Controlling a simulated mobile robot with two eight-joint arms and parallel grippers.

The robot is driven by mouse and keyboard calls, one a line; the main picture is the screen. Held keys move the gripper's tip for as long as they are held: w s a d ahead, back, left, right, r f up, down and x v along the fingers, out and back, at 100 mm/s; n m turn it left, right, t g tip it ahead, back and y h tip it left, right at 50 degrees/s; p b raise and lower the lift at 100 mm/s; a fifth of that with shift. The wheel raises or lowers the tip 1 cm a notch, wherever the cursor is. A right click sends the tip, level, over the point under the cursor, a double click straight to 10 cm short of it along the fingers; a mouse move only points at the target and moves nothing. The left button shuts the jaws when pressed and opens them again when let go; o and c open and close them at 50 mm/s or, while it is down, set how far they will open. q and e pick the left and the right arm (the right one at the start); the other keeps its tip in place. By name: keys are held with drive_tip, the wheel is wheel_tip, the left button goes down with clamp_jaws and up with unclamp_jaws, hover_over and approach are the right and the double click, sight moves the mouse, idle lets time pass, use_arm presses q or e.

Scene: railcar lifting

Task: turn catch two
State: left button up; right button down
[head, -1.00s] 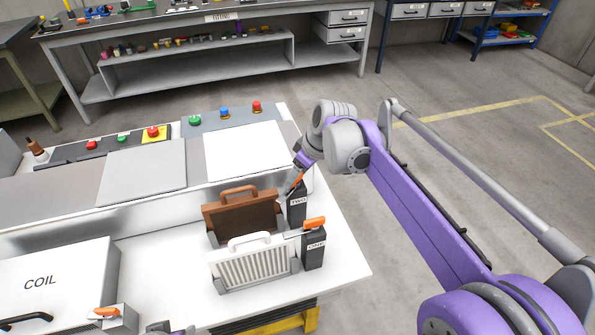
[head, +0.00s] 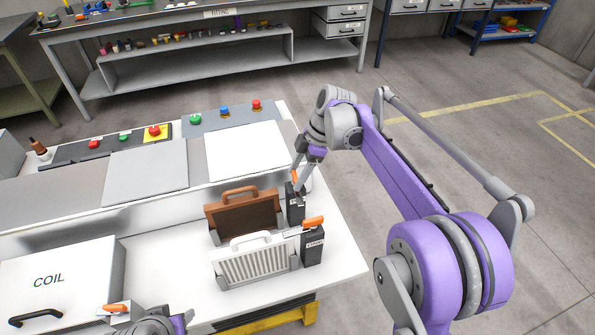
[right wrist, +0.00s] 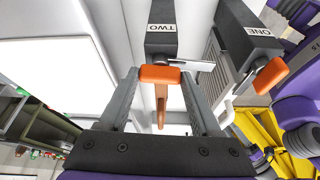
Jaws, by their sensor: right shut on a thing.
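Catch two is a dark block labelled TWO (head: 297,210), at the right end of the brown framed panel (head: 240,217). Its orange handle (head: 294,177) stands up from the block. My right gripper (head: 299,178) is at this handle. In the right wrist view the handle (right wrist: 160,75) sits between the fingers of my right gripper (right wrist: 160,90), with the TWO block (right wrist: 162,30) beyond and a metal tongue beside it. The gripper is shut on the handle. My left gripper (head: 150,322) shows only partly at the bottom edge; its fingers are unclear.
Catch one (head: 312,245), with its orange handle lying flat, stands just in front, beside the white slatted panel (head: 255,262). A COIL box (head: 60,280) is at left. Push buttons line the back. Floor right of the table is clear.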

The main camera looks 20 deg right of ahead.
drive_tip(key=shift+n, duration=0.6)
drive_tip(key=shift+c, duration=0.4)
unclamp_jaws()
drive_tip(key=p+v, duration=0.1)
drive_tip(key=v, duration=0.9)
drive_tip(key=shift+w+r, duration=0.25)
drive_tip(key=shift+r, duration=0.15)
drive_tip(key=shift+d, duration=0.1)
drive_tip(key=s+f+m+t+h, duration=0.1)
drive_tip(key=s+f+m+t, duration=0.1)
drive_tip(key=s+f+m, duration=0.3)
drive_tip(key=s+a+f+m+t+h, duration=0.1)
drive_tip(key=s+f+m, duration=0.4)
drive_tip(key=s, duration=0.7)
drive_tip(key=s+a+f+m+t+h, duration=0.1)
drive_tip(key=s+f+m+t+h, duration=0.1)
drive_tip(key=s+f+m, duration=0.3)
drive_tip(key=s+m, duration=0.3)
drive_tip(key=s, duration=0.1)
drive_tip(key=shift+m+t+h, duration=0.3)
